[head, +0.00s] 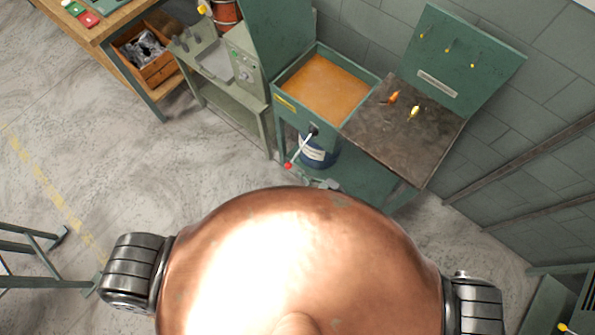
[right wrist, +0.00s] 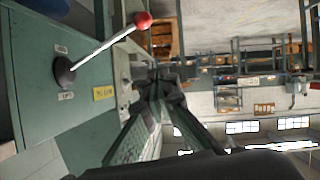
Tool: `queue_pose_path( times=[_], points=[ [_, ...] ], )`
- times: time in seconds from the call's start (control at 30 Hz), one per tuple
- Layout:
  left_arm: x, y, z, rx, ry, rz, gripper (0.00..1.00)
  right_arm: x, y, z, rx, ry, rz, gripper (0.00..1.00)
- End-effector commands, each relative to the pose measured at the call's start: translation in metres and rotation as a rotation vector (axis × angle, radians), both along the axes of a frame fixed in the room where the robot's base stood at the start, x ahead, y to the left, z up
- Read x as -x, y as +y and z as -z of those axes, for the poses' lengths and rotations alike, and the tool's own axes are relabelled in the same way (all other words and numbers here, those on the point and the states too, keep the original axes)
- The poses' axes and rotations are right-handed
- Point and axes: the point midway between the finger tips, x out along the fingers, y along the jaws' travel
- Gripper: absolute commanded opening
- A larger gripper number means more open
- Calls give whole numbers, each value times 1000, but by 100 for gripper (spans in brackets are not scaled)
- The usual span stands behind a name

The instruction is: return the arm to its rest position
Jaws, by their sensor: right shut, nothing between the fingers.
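My right gripper (head: 326,184) shows small in the head view, just beyond my copper body and below the lever's red knob. In the right wrist view its dark fingers (right wrist: 164,78) are together with nothing between them. The lever (head: 301,148) is a pale rod with a red knob on the front of a green tank. The lever also shows in the right wrist view (right wrist: 106,46), its knob apart from the fingers. Most of my right arm is hidden in the head view. My left gripper is not in view.
The green tank (head: 277,104) holds an orange-brown surface. A dark worktop (head: 385,138) with two small orange and yellow items adjoins it at the right. A blue drum (head: 318,153) stands beneath. A grey-green control bench (head: 252,105) stands left. Open concrete floor lies at left.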

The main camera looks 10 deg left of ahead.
Motion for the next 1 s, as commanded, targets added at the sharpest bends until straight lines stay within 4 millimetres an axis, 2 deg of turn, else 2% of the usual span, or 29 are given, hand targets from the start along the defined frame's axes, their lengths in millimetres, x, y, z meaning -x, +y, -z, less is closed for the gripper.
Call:
queue_pose_path(
  times=[0.67, 0.77, 0.83, 0.93, 1.0],
  points=[
    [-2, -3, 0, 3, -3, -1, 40, -1, -3, 3, 4, 4, 6, 0],
    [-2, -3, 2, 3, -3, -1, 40, -7, -19, 23, 27, 24, 44, 0],
    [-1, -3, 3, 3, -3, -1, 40, -15, -41, 49, 56, 54, 95, 0],
    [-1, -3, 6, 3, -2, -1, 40, -21, -86, 99, 113, 118, 195, 0],
    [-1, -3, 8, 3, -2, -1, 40, -17, -122, 137, 154, 173, 269, 0]
  ],
)
